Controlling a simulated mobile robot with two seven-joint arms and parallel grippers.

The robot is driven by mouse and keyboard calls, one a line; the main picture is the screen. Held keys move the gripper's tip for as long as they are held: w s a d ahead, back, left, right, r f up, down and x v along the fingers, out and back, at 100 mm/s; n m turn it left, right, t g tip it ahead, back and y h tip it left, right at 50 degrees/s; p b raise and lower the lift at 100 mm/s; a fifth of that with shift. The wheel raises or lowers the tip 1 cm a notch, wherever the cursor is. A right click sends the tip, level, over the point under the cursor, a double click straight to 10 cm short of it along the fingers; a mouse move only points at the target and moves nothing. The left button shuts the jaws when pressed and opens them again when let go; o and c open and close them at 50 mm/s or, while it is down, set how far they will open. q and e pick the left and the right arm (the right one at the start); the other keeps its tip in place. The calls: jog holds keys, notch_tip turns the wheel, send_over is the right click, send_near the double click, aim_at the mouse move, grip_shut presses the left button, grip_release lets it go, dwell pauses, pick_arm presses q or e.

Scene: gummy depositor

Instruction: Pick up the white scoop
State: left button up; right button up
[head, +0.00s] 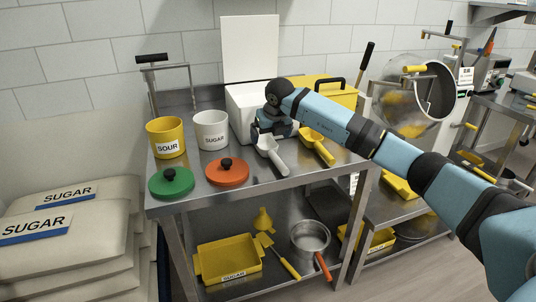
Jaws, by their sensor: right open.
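The white scoop (275,156) lies on the metal table, its handle pointing toward the front edge. My right gripper (265,134) is over the far end of the scoop, at the bowl. The gripper is open, and its fingers partly overlap the scoop's bowl in the picture. I cannot tell whether they touch it. A yellow scoop (317,145) lies just to the right of the white one. My left gripper is not in view.
A white bin (240,104) with a raised lid stands behind the gripper. The sugar pot (211,131), sour pot (166,138), red lid (227,173) and green lid (171,183) are to the left. A yellow toolbox (330,92) is behind my right arm.

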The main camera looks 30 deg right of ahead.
aim_at(268, 145)
jog(key=b+x, duration=0.1)
jog(key=x, duration=0.4)
jog(key=shift+f, duration=0.4)
jog(key=shift+r, duration=0.1)
jog(key=shift+c, duration=0.5)
jog(key=c, duration=0.9)
